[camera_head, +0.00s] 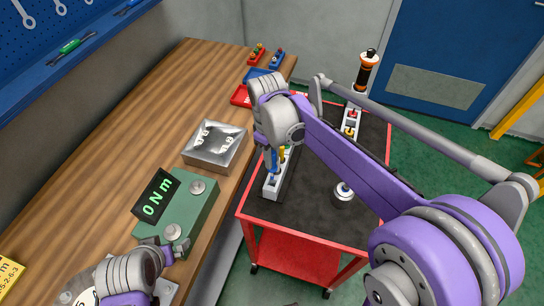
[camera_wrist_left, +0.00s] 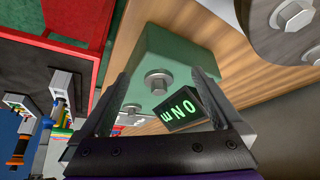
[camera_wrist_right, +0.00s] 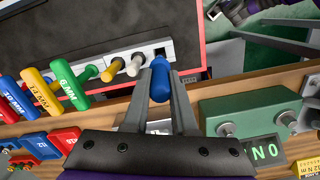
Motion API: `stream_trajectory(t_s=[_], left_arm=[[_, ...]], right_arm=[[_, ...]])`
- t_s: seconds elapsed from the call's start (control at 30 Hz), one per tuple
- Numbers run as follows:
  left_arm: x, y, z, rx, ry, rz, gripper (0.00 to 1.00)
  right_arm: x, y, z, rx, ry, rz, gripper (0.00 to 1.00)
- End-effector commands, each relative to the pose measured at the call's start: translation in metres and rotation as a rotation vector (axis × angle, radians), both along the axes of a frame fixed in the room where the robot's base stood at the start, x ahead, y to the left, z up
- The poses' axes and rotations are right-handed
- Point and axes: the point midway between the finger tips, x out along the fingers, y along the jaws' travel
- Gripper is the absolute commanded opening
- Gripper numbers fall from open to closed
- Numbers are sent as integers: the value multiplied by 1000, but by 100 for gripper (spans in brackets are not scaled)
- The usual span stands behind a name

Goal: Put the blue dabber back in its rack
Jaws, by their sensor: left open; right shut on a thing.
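The blue dabber (camera_wrist_right: 160,82) is between the fingers of my right gripper (camera_wrist_right: 158,88), which is shut on it. A pale rack (camera_wrist_right: 143,58) lies just beyond it in the right wrist view. I cannot tell whether the dabber touches the rack. In the head view the rack (camera_head: 270,190) stands on the red cart's left side, under my right gripper (camera_head: 274,160). My left gripper (camera_wrist_left: 155,95) is open and empty near the green torque tester (camera_wrist_left: 175,60).
The cart (camera_head: 312,205) has a dark top with a round grey piece (camera_head: 342,194) on it and another rack (camera_head: 352,118) behind. The wooden bench (camera_head: 125,115) holds the tester (camera_head: 190,215) and a metal box (camera_head: 215,145). Coloured T-handles (camera_wrist_right: 70,82) stand left of the dabber.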

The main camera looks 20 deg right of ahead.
Motion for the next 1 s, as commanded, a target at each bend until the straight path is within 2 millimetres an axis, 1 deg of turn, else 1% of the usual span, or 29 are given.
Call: stream_trajectory(t_s=[0.37, 0.73, 1.0], left_arm=[[0, 0, -1, 0, 0, 0, 100], [-4, 0, -10, 0, 8, 0, 100], [-4, 0, -10, 0, 8, 0, 100]], right_arm=[[0, 0, -1, 0, 0, 0, 0], [0, 0, -12, 0, 1, 0, 0], [0, 0, -12, 0, 0, 0, 0]])
